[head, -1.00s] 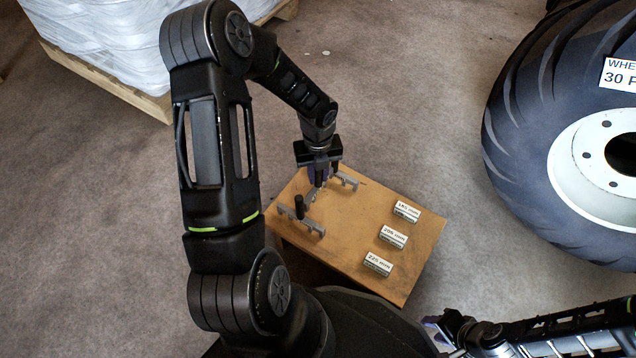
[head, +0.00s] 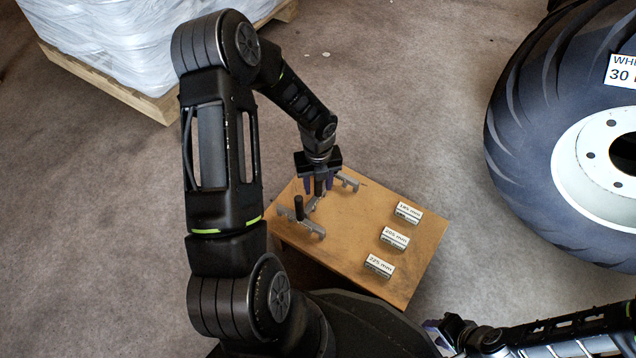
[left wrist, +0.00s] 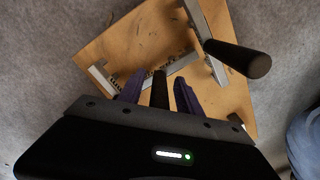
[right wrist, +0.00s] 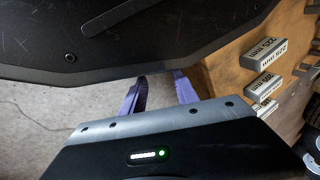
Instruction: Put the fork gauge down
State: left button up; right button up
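A grey fork gauge (head: 346,181) with an upright black handle (left wrist: 160,90) rests on the wooden table (head: 352,252), near its far left corner. My left gripper (head: 320,188) is over it, pointing down. Its purple fingers (left wrist: 159,92) are apart on either side of the handle, with a gap showing on both sides. A second grey fork gauge (head: 312,228) with a black handle (left wrist: 240,58) stands beside it on the table. My right gripper (head: 438,328) is open and empty, low by the table's near right side; its fingers (right wrist: 160,92) show in the right wrist view.
Labelled blocks stand in a row on the table's right: 185 mm (head: 407,214), 205 mm (head: 394,239) and 225 mm (head: 378,266). The table's middle is clear. A big wheel (head: 520,140) stands at right, a wrapped pallet (head: 130,40) at the back left.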

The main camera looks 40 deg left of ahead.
pick_arm(q)
notch_tip(320, 180, up, 12)
jog(key=p, duration=0.6)
jog(key=shift+r, duration=0.15)
dwell(0.6)
